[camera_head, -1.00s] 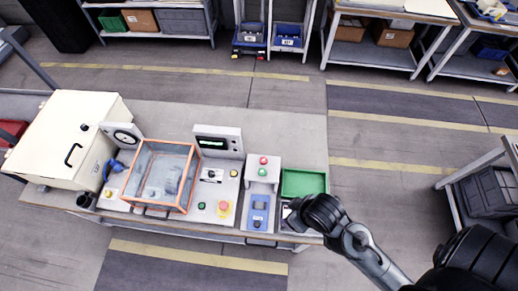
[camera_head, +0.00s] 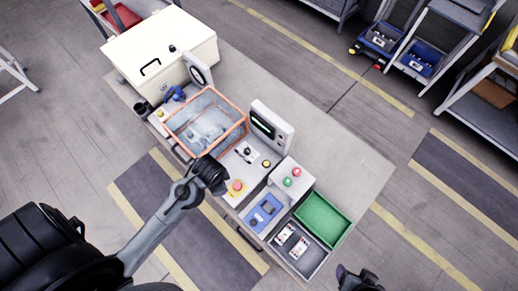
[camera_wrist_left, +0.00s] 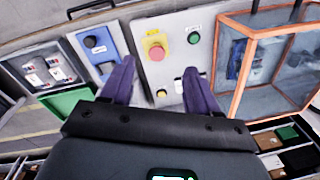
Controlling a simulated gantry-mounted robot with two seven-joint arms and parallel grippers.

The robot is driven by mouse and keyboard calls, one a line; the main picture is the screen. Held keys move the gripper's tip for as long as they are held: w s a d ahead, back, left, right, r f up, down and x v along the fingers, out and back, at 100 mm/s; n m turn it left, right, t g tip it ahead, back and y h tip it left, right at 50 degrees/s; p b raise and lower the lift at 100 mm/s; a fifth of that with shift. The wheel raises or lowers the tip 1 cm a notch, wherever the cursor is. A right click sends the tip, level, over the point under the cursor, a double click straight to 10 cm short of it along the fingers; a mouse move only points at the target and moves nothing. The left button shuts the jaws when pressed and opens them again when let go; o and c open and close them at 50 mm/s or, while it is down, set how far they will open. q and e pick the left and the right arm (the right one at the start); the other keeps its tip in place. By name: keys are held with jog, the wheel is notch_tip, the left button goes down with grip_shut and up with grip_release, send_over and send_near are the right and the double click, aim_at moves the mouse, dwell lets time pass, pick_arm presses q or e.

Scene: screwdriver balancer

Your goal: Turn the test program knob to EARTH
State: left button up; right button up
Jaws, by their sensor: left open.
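No lettering is legible, so I cannot tell for sure which control is the test program knob. A dark round knob (camera_wrist_left: 92,42) sits on the blue panel (camera_head: 265,212), left of the fingers in the left wrist view. The grey control panel (camera_wrist_left: 180,20) carries a red mushroom button on yellow (camera_wrist_left: 156,50) and a green button (camera_wrist_left: 194,38). My left gripper (camera_head: 212,175) is above the front edge of this panel, hiding part of it. Its purple fingers (camera_wrist_left: 158,85) are apart with nothing between them. My right gripper (camera_head: 357,279) is partly visible at the bottom edge.
An orange-framed clear box (camera_head: 205,122) stands beside the panel. A display unit (camera_head: 268,128) and a box with red and green buttons (camera_head: 292,178) stand behind. A green tray (camera_head: 322,220) and a dark tray (camera_head: 300,249) are at the bench's right end. The back bench surface is clear.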

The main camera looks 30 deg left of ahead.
pick_arm(q)
jog(key=w+a+f+m+g+b, duration=0.1)
jog(key=w+a+f+b, duration=0.2)
jog(key=w+f, duration=0.35)
jog(key=m+h+b, duration=0.1)
jog(key=b, duration=0.7)
send_near(247, 150)
jog(key=f, duration=0.7)
jog(key=shift+s+f, duration=0.25)
jog(key=shift+f, duration=0.05)
jog(key=shift+d+f, duration=0.1)
jog(key=shift+f, duration=0.55)
